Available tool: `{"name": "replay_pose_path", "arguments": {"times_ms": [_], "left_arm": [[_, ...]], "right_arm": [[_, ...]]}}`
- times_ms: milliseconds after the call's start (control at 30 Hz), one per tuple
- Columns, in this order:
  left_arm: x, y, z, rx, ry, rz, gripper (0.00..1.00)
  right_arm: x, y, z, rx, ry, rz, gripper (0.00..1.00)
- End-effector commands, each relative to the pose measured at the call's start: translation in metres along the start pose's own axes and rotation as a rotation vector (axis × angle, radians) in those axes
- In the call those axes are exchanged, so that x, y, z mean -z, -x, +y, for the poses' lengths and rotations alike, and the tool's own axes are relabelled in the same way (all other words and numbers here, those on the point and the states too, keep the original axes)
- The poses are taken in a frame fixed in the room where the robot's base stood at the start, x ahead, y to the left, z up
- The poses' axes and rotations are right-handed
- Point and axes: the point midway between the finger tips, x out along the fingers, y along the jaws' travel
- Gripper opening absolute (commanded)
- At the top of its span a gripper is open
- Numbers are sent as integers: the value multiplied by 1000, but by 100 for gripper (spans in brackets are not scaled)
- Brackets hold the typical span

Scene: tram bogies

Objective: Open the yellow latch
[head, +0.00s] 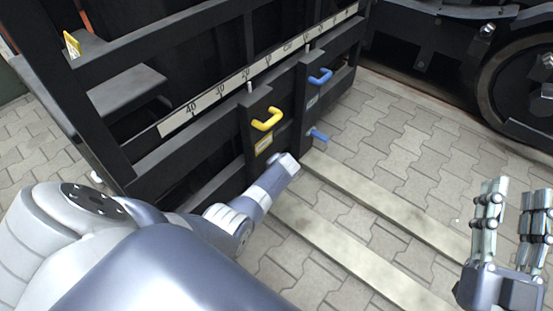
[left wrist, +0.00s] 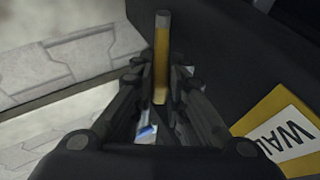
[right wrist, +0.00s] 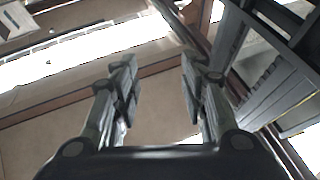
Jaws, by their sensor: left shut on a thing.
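The yellow latch (left wrist: 161,55) shows in the left wrist view as a narrow upright yellow bar. My left gripper (left wrist: 160,92) is shut on it, with fingers on both sides of the bar. In the head view my left wrist covers that spot, so the latch and left fingers are hidden there. Above the wrist, the black frame carries a yellow handle (head: 267,119) and a yellow label (head: 263,144). The label also shows at the right in the left wrist view (left wrist: 281,121). My right gripper (head: 514,205) is open and empty, well away at the right.
A blue handle (head: 320,77) and a lower blue latch (head: 318,135) sit on the neighbouring post. A white number scale (head: 215,92) runs along the black frame. Pale strips (head: 350,249) cross the paving. A dark wheel (head: 525,95) stands at the upper right.

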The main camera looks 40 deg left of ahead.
Motion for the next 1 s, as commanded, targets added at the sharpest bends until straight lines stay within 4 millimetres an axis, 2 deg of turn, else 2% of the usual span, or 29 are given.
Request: {"name": "replay_pose_path", "arguments": {"times_ms": [200, 400, 633, 1000], "left_arm": [[-1, 0, -6, -39, 16, -4, 0], [-2, -1, -8, -62, 26, -6, 0], [-3, -1, -8, -72, 29, -5, 0], [-3, -2, -8, -73, 29, -6, 0]], "right_arm": [[-39, 5, 6, -11, 8, -215, 40], [-62, 13, 9, -17, 11, -334, 40], [-72, 18, 10, -20, 12, -389, 40], [-73, 19, 10, -21, 12, -394, 40]]}}
